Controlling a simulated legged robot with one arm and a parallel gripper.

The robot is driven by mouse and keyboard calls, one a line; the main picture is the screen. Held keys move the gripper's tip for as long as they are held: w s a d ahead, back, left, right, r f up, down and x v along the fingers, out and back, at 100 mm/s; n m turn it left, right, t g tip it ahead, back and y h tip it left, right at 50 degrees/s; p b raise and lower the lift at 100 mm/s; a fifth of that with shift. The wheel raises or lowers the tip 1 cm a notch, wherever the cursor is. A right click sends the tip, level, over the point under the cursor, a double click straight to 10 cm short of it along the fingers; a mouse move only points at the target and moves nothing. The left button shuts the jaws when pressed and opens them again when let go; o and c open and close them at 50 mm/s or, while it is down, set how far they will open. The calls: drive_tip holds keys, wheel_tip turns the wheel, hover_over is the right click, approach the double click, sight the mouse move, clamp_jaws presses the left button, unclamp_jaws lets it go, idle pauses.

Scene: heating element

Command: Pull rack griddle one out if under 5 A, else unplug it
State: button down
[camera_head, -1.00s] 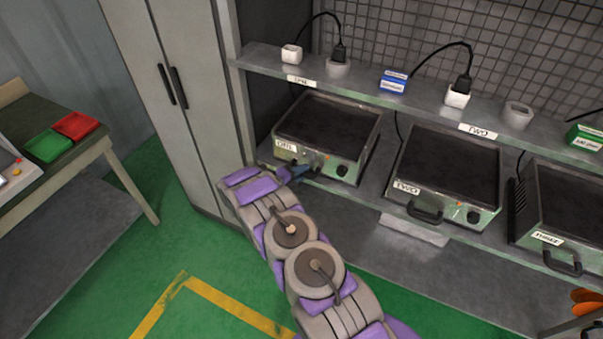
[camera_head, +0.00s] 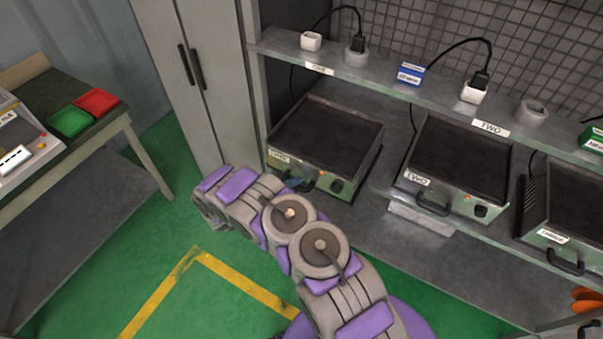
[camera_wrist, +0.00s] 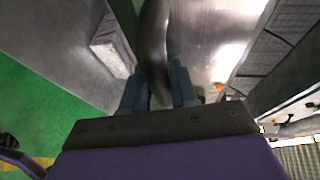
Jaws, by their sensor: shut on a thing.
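Griddle one (camera_head: 332,135) is a dark-topped, metal-fronted unit at the left end of the rack, and its front sticks out past griddle two's. My gripper (camera_head: 298,184) is at its front and shut on its handle, a dark curved bar (camera_wrist: 154,45) between the blue fingers (camera_wrist: 157,85) in the wrist view. A small orange light (camera_head: 322,173) and a black knob (camera_head: 337,186) are on the front. On the shelf above, a black plug (camera_head: 356,43) stands in a grey round socket, beside a white block (camera_head: 311,41). No current reading is legible.
Griddle two (camera_head: 458,155) and griddle three (camera_head: 575,205) stand to the right. A blue box (camera_head: 410,74) is on the upper shelf (camera_head: 385,72). A grey cabinet (camera_head: 185,95) stands close on the left. A table (camera_head: 105,133) with red and green trays is further left. Green floor in front is open.

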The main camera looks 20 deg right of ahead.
drive_tip(key=shift+s+a+f, duration=0.2)
drive_tip(key=shift+s+a, duration=0.25)
drive_tip(key=c, duration=1)
unclamp_jaws()
drive_tip(key=shift+w, duration=0.1)
drive_tip(key=shift+o, duration=0.2)
drive_tip(key=shift+r, duration=0.1)
drive_tip(key=shift+a, duration=0.1)
drive_tip(key=p+v, duration=0.2)
drive_tip(key=v, duration=1.5)
